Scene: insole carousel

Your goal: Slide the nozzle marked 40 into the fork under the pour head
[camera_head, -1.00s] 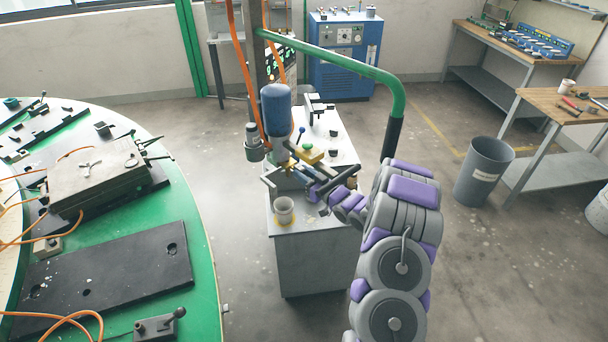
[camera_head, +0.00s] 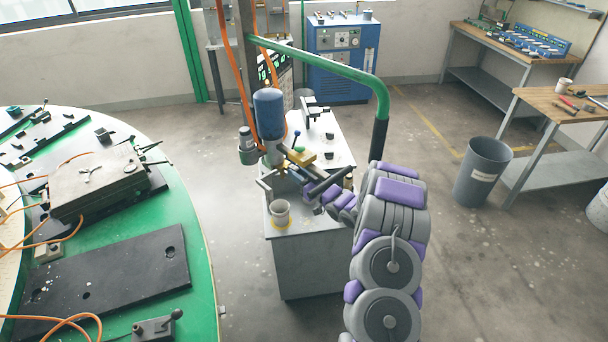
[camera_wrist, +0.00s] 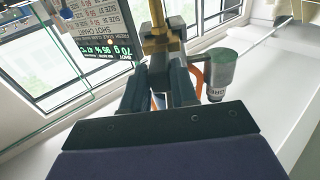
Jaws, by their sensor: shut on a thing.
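The blue pour head (camera_head: 269,112) stands on the machine at the near end of the grey cabinet. My gripper (camera_head: 300,176) is just right of and below it, and the arm hides part of this area. In the wrist view my gripper (camera_wrist: 158,88) has its dark fingers closed on a brass piece (camera_wrist: 157,42), seemingly the nozzle, which stands up beyond the fingertips. No mark 40 is readable on it. More brass parts (camera_head: 303,157) show beside the pour head. The fork cannot be told apart from them, so I cannot tell whether the nozzle touches it.
A grey cup (camera_head: 280,212) stands on the cabinet's near corner. A grey cylinder (camera_wrist: 221,74) is right of the fingers, and a lit display (camera_wrist: 110,50) is at left. A green rail (camera_head: 330,65) arches overhead. The green round table (camera_head: 204,270) lies left; open floor lies between.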

